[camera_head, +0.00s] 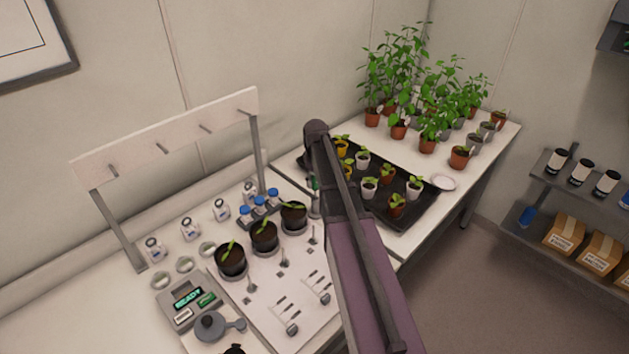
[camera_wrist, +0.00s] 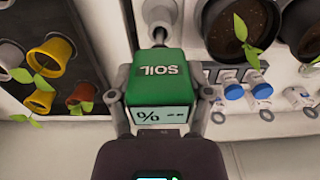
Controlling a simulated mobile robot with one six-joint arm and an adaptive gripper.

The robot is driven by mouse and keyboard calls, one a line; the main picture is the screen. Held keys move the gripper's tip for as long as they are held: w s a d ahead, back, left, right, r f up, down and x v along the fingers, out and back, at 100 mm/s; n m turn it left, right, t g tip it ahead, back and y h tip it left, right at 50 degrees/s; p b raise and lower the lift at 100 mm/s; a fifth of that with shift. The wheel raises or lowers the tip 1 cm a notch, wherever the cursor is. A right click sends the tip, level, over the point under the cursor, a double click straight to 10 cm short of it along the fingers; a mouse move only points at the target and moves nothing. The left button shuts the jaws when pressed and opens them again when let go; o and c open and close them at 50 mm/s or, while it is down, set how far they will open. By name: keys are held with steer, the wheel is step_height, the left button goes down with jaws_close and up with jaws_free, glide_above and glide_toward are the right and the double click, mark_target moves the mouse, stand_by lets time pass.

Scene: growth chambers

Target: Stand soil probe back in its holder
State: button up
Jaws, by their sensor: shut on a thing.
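The soil probe (camera_wrist: 160,82) has a green head marked SOIL and a display reading "% --". My gripper (camera_wrist: 162,88) is shut on the head from both sides in the wrist view. A thin metal stem shows beyond the head, in line with a pale grey round holder (camera_wrist: 160,10) at the top edge. I cannot tell whether the stem is inside it or above it. In the head view a sliver of the green head (camera_head: 312,183) shows left of my arm, above a grey upright piece (camera_head: 315,206); my arm hides the rest.
A black tray (camera_head: 405,219) of seedling pots stands right of my arm. Dark pots (camera_head: 264,236) and blue-capped bottles (camera_head: 258,207) stand close on the left. Small tools lie on the white mat (camera_head: 262,310). Taller plants (camera_head: 435,120) fill the far end.

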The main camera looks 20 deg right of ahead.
steer(key=shift+f+b, duration=1.45)
steer(key=shift+f, duration=0.05)
stand_by(0.4)
steer(key=o, duration=1.3)
